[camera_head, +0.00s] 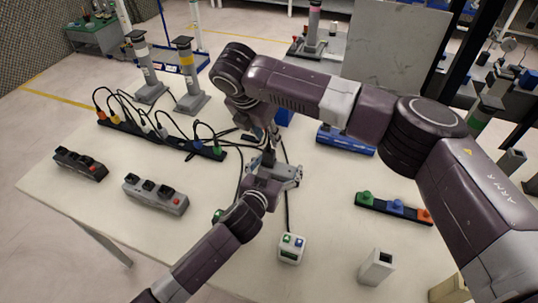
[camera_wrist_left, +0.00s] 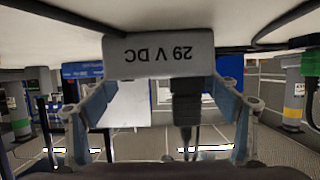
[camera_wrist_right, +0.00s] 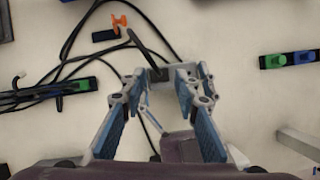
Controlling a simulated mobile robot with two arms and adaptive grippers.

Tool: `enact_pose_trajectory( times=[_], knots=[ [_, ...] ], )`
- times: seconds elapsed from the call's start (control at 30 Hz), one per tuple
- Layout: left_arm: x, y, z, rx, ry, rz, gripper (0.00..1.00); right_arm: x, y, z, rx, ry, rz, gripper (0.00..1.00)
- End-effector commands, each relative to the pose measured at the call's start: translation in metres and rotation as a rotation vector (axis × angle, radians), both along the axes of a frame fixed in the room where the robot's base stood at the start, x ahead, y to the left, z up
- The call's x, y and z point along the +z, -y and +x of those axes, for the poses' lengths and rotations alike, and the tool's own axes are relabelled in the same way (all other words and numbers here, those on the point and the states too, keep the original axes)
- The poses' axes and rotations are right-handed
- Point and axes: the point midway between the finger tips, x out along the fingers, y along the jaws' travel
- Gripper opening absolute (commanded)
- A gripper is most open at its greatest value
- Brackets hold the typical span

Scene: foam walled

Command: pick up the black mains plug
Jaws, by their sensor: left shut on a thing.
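My left gripper (camera_head: 284,173) is shut on a grey block (camera_wrist_left: 160,55) marked "29 V DC", whose text is upside down in the left wrist view. A black connector (camera_wrist_left: 187,100) with a thin cable adjoins this block between my left fingers; I cannot tell whether it is the black mains plug. In the right wrist view, the grey block (camera_wrist_right: 158,73) lies beyond my right fingers, with a black cable at it. My right gripper (camera_head: 271,150) points down just above the left one. Its fingers (camera_wrist_right: 158,130) are spread, with my left gripper showing beneath.
A black strip (camera_head: 160,140) with several coloured plugs and cables lies left. Black (camera_head: 80,163) and grey (camera_head: 156,194) socket strips lie in front of it. A white button box (camera_head: 291,249) stands near the front. A strip with coloured knobs (camera_head: 394,208) lies right. Loose cables cross the table.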

Motion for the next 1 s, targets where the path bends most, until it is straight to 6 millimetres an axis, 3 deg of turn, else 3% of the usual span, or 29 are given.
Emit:
enact_pose_trajectory(
  times=[0.2, 0.47, 0.77, 1.0],
  knots=[
    [0.000, 0.000, 0.000, 0.000, -0.001, -0.001, 0.49, -0.027, 0.006, 0.011, -0.002, -0.001, 0.000, 0.29],
    [-0.001, 0.000, 0.000, 0.000, -0.001, -0.001, 0.49, -0.030, 0.007, 0.013, -0.001, 0.000, 0.002, 0.29],
    [-0.001, 0.000, 0.000, 0.000, -0.001, -0.001, 0.49, -0.030, 0.007, 0.012, -0.001, 0.000, 0.002, 0.00],
    [-0.001, 0.000, 0.000, 0.000, -0.001, -0.001, 0.49, -0.030, 0.007, 0.012, -0.001, 0.000, 0.002, 0.00]
  ],
)
